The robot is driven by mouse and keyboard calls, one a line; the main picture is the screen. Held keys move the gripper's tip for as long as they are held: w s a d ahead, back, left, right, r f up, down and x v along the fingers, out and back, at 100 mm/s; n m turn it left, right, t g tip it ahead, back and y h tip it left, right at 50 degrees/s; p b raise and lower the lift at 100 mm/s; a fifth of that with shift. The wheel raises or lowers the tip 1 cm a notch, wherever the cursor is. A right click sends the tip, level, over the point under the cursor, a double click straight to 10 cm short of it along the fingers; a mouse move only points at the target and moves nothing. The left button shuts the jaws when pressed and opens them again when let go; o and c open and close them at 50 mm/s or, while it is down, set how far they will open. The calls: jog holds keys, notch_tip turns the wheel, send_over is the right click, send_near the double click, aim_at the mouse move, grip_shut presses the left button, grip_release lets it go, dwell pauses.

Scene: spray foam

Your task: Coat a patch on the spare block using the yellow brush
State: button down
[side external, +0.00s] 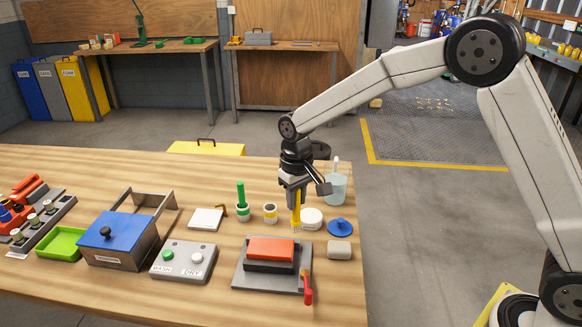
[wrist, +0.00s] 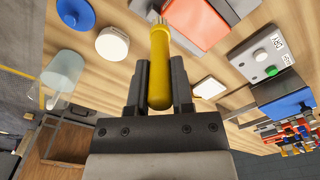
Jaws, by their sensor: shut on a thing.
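My gripper (side external: 298,190) is shut on the yellow brush (side external: 296,208) and holds it upright, bristle end down, near a white round container (side external: 312,219). A small white cup with a yellow band (side external: 270,213) stands left of the brush.
A clamp with an orange-red block (side external: 270,248) is in front of the brush. A blue disc (side external: 340,227) and a clear beaker (side external: 337,187) are right.

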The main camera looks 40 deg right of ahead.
jog(key=w+a+r, duration=0.4)
jog(key=w+a, duration=0.1)
jog(key=a, duration=0.5)
jog(key=shift+w+r, duration=0.2)
jog(key=shift+w, duration=0.2)
jog(key=shift+a+f, duration=0.1)
